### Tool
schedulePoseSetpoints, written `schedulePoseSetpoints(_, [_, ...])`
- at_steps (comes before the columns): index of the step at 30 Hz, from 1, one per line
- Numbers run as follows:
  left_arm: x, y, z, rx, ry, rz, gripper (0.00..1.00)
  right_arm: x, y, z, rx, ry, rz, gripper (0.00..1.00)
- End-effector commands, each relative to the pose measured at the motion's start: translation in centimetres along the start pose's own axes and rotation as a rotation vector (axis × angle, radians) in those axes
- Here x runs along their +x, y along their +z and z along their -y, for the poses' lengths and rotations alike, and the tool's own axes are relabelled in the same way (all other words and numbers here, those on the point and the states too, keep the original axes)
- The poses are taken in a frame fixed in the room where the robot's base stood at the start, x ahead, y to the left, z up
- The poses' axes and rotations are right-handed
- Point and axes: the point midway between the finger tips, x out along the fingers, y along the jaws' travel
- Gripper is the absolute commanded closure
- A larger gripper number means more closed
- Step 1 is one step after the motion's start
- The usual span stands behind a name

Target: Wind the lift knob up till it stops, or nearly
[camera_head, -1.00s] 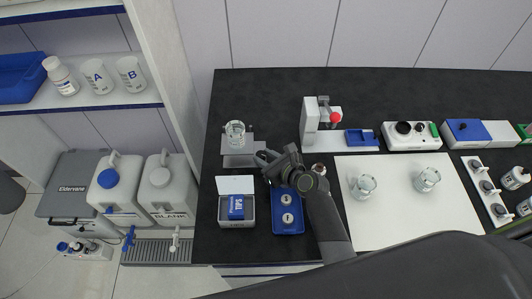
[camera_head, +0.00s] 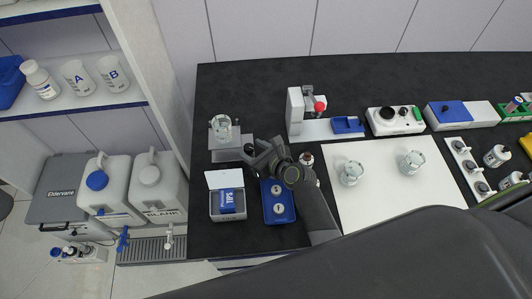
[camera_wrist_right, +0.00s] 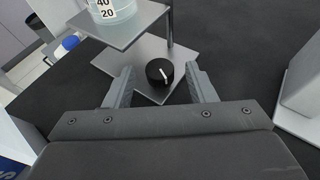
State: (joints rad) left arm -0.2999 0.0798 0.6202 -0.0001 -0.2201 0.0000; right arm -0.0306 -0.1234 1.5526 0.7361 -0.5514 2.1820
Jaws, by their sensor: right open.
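The lift knob (camera_wrist_right: 159,72) is black and round with a white pointer line. It sits on the lower plate of the grey lift stand (camera_wrist_right: 155,30), whose upper plate carries a clear beaker (camera_wrist_right: 110,12) with printed numbers. In the head view the stand (camera_head: 219,154) and beaker (camera_head: 222,128) are at the back left of the bench, and my gripper hides the knob. My right gripper (camera_head: 258,148) is open. In the right wrist view its fingers (camera_wrist_right: 161,84) are spread on either side of the knob, apart from it. My left gripper does not show.
A tips box (camera_head: 228,205) and a blue tray (camera_head: 279,216) stand in front of the lift. A white device with a red knob (camera_head: 320,106) stands to the right. Two beakers are on a white mat (camera_head: 382,200). The bench behind the lift is clear.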

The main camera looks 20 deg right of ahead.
Motion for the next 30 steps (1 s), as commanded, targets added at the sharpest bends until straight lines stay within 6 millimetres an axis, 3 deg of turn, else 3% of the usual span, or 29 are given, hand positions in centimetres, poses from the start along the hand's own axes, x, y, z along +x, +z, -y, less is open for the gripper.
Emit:
schedulePoseSetpoints(8, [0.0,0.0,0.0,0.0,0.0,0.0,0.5,-3.8,-0.2,0.0,0.0,-0.002,-0.002,0.5])
schedulePoseSetpoints(24, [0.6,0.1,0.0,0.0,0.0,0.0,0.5,-14.3,-0.2,0.0,-0.002,-0.001,-0.002,0.5])
schedulePoseSetpoints(30, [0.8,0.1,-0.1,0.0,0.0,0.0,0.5,-16.6,-0.1,0.0,0.0,-0.001,-0.002,0.5])
